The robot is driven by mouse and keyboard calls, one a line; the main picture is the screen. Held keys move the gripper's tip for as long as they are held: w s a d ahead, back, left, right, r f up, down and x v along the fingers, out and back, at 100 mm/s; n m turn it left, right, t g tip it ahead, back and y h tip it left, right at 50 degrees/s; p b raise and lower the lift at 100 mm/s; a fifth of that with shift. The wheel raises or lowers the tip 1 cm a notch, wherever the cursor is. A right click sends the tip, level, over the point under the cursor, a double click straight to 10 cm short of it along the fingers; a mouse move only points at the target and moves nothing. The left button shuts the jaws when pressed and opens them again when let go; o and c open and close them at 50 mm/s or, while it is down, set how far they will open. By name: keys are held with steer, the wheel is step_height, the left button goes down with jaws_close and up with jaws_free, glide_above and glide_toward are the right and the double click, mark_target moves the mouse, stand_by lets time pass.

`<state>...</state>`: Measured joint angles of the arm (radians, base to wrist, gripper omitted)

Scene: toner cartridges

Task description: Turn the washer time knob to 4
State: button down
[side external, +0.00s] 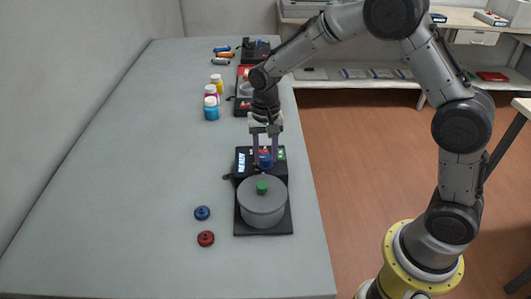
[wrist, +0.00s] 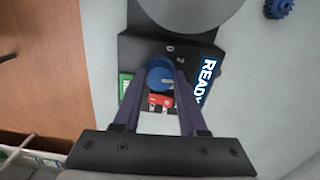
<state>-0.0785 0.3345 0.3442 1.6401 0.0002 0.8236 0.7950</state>
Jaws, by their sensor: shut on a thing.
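The washer stands near the right edge of the table: a black base (side external: 284,222) with a round grey lidded drum (side external: 262,208) topped by a green knob (side external: 262,187). Its panel carries a READY label (wrist: 207,76), a green patch (wrist: 126,85), a red part (wrist: 161,100) and a blue round time knob (wrist: 160,76). My gripper (side external: 264,160) points down over the panel. Its two purple fingers are shut on the blue knob, one on each side, as the wrist view shows. Small dial marks show beside the knob; the number it points at cannot be read.
A blue gear (side external: 202,213) and a red gear (side external: 206,238) lie left of the washer. Several bottles (side external: 211,107) and small cylinders (side external: 222,55) stand or lie further back. Another device with red parts (side external: 243,100) sits behind my gripper. The table's left side is clear.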

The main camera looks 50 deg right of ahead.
mark_target(266, 157)
steer(key=shift+r+m, duration=0.1)
steer(key=shift+m, duration=0.4)
steer(key=shift+c, duration=2.3)
jaws_free()
step_height(266, 157, up, 14)
